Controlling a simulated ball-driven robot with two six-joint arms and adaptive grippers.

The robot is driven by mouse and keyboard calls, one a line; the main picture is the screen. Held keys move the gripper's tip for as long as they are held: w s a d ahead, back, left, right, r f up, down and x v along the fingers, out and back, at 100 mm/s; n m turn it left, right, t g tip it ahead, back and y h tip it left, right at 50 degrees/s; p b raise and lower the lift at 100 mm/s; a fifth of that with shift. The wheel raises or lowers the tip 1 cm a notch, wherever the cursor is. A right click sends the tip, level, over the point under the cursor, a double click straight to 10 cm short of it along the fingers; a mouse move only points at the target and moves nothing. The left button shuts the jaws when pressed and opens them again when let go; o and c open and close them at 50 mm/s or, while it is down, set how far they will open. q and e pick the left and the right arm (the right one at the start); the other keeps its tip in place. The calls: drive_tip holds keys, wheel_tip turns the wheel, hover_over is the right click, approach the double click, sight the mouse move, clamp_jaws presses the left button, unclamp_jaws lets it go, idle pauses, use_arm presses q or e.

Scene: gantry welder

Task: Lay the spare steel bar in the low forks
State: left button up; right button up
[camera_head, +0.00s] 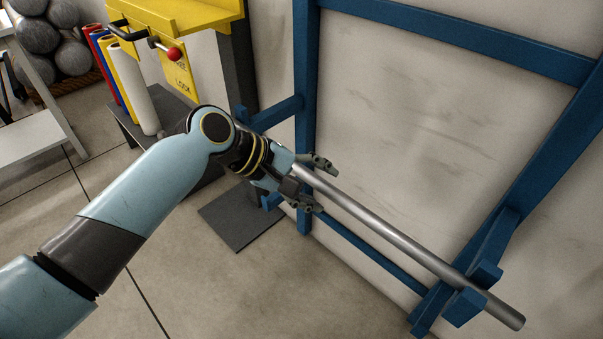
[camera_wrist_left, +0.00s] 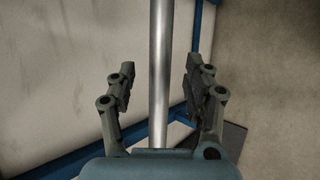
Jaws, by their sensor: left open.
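The steel bar (camera_head: 390,236) is a long grey round rod. In the head view it slopes from my left gripper down to the lower right. Its right end rests in a blue fork (camera_head: 472,290) on the blue frame and sticks out past it. My left gripper (camera_head: 313,183) is open at the bar's upper left part. In the left wrist view the bar (camera_wrist_left: 160,75) runs between the two spread fingers (camera_wrist_left: 160,95), with a gap on both sides. The left fork is mostly hidden behind my gripper. My right gripper is not in view.
The blue frame (camera_head: 306,90) stands against a pale wall (camera_head: 420,110). A yellow machine part (camera_head: 190,15) with a red-knobbed lever (camera_head: 173,54) is at the upper left. Coloured rolls (camera_head: 133,88) stand near it. A dark plate (camera_head: 240,225) lies on the floor. The lower floor is clear.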

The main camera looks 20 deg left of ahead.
use_arm(q)
drive_tip(key=v, duration=1.1)
drive_tip(key=s+a+f+g+y, duration=0.15)
drive_tip(key=s+f, duration=0.25)
drive_tip(key=f, duration=0.5)
drive_tip(key=s+a+f+n+y, duration=0.15)
drive_tip(key=s+f, duration=0.25)
drive_tip(key=f, duration=0.5)
drive_tip(key=s+a+f+g+y, duration=0.1)
drive_tip(key=s+a+f, duration=0.25)
drive_tip(key=f, duration=0.55)
drive_tip(key=s+f+m+g+y, duration=0.1)
drive_tip(key=s+f+m, duration=0.3)
drive_tip(key=s, duration=0.5)
drive_tip(key=s+a+f+m+g+y, duration=0.1)
drive_tip(key=s+f+m+y, duration=0.1)
drive_tip(key=s+f+m, duration=0.3)
drive_tip(key=s+a+f+m+g+y, duration=0.1)
drive_tip(key=s+f+m, duration=0.4)
drive_tip(key=s, duration=0.9)
drive_tip(key=shift+a+f+y, duration=0.25)
drive_tip(key=shift+f+y, duration=0.05)
drive_tip(key=shift+f, duration=0.9)
